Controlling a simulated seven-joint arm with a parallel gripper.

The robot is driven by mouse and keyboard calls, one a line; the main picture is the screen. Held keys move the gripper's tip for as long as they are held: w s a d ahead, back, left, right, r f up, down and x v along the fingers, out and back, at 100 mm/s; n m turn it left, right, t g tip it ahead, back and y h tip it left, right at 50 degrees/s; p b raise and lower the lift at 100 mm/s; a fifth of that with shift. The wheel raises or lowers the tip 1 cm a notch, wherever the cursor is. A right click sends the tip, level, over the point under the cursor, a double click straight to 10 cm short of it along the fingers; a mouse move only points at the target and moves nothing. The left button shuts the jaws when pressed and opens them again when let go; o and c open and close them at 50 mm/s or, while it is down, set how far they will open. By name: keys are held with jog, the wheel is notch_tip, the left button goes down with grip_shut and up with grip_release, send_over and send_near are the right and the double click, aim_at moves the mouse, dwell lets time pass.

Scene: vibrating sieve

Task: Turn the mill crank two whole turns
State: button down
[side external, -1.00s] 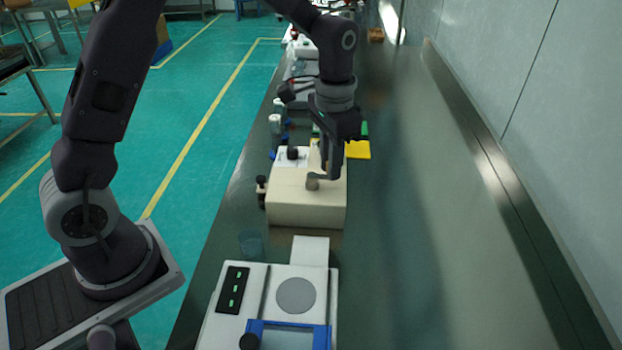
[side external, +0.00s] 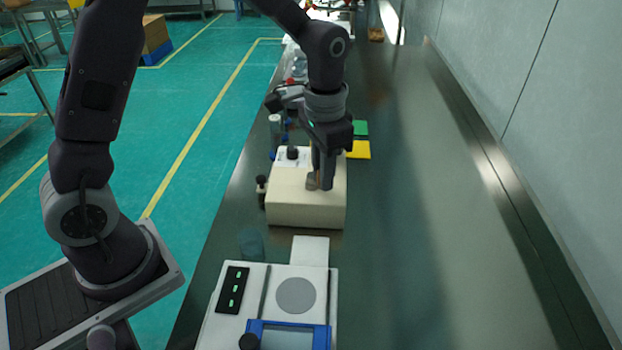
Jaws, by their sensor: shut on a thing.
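The mill appears to be the cream box (side external: 305,211) on the dark bench, in the middle of the side external view. A small tan-brown piece, apparently the crank's handle (side external: 312,182), stands on its top. My gripper (side external: 320,186) points down over the box top and is shut on this handle. The fingers hide most of the handle and the rest of the crank.
A white machine (side external: 212,330) with a grey disc and blue frame stands in front. A black knob (side external: 261,184) is at the box's left side. Yellow (side external: 359,150) and green (side external: 361,128) pieces lie behind. The bench to the right is clear.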

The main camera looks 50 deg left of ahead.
aim_at(312, 199)
jog(key=shift+s+f, duration=0.1)
jog(key=shift+s, duration=0.2)
jog(key=shift+s+a, duration=0.5)
jog(key=shift+s, duration=0.3)
jog(key=c, duration=1.2)
grip_release()
jog(key=shift+c, duration=0.2)
notch_tip(312, 199, up, 6)
jog(key=shift+w, duration=0.2)
jog(key=s+r+n+t, duration=0.1)
jog(key=s+r+t, duration=0.2)
jog(key=s+r, duration=0.65)
jog(key=s+a+f+n+t, duration=0.1)
jog(key=s+n+t, duration=0.1)
jog(key=s, duration=0.8)
jog(key=shift+s+t, duration=0.2)
jog(key=shift+t, duration=0.1)
